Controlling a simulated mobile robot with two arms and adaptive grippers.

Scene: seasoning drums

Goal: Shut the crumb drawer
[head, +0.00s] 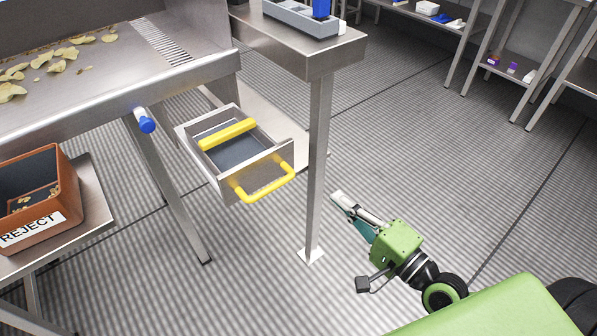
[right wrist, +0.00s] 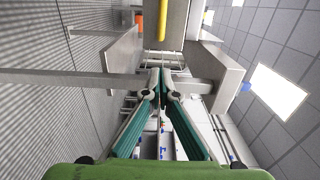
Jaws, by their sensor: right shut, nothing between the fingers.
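The crumb drawer (head: 216,172) is a steel tray under the steel sorting table, pulled well out toward me. It has a yellow U-shaped handle (head: 266,190) on its front and a yellow bar (head: 228,134) across its inside. My right gripper (head: 337,196) is to the right of the drawer, beyond a steel table leg, apart from the handle. Its fingers are shut and empty. They also show shut in the right wrist view (right wrist: 160,78), with a yellow bar (right wrist: 162,20) ahead; I cannot tell which one it is. My left gripper is not in view.
A steel table leg (head: 318,150) stands between my right gripper and the drawer. A brown reject bin (head: 62,190) sits on a low stand at left. A blue knob (head: 147,125) sticks out left of the drawer. Floor (head: 430,150) to the right is clear.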

